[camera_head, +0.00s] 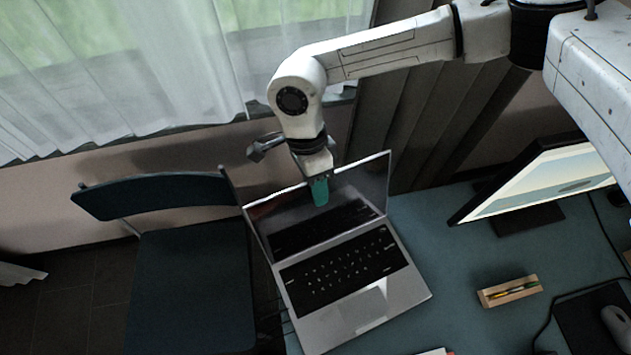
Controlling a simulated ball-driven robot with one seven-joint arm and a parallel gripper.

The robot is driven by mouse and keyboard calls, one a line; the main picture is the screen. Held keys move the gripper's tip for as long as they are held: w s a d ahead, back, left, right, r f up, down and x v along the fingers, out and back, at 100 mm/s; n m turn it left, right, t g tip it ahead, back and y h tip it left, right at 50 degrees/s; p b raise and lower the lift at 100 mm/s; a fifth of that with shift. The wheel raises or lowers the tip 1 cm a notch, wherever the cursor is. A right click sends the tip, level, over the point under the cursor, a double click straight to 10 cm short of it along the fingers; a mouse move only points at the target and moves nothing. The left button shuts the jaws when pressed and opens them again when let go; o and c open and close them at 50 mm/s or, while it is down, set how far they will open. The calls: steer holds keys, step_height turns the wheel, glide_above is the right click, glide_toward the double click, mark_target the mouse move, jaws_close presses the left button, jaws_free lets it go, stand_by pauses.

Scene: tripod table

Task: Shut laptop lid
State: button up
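The laptop is open on the blue-grey table, near its left edge. Its silver base (345,285) with black keys faces the bottom right of the view. Its dark lid (361,187) stands raised at the far side of the base. My gripper (320,192) comes down from above at the lid, and its teal tip overlaps the lid's upper middle in the picture. I cannot tell whether it touches the lid. Only one teal finger shows clearly, so its opening is hidden.
A dark chair (190,275) stands left of the table (455,255). A monitor (545,180) stands at the right. A wooden pen tray (509,291) and a mouse (617,325) on a dark pad lie right of the laptop. Curtains and a wall are behind.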

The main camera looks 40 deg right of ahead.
jaws_close()
stand_by(1.4)
